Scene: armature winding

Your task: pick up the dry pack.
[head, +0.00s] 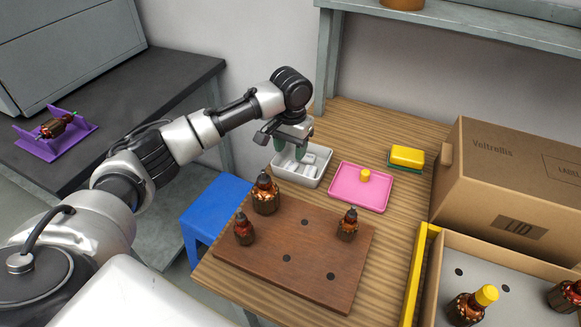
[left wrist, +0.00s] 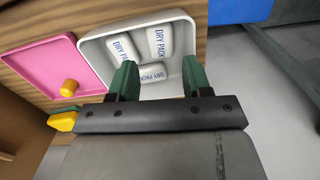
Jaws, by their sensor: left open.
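Several white dry packs lie in a light grey tray (head: 318,178) on the wooden table. In the left wrist view the tray (left wrist: 187,14) shows three packs: an upright one at left (left wrist: 124,49), one at right (left wrist: 159,41) and one lying crosswise (left wrist: 153,74) nearer the gripper. All carry blue "DRY PACK" lettering. My left gripper (head: 289,148) is over the tray's back left part, pointing down. Its green fingers (left wrist: 158,82) are open and apart, with the crosswise pack showing between them. I cannot tell the height of the fingertips above it. My right gripper is not in view.
A pink tray (head: 345,196) with a yellow knob sits right of the grey tray. A brown board (head: 275,255) with several armatures stands in front. A yellow-green sponge (head: 406,158), a large carton (head: 510,180) and an open box (head: 530,262) are at right. A blue stool (head: 212,208) is at left.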

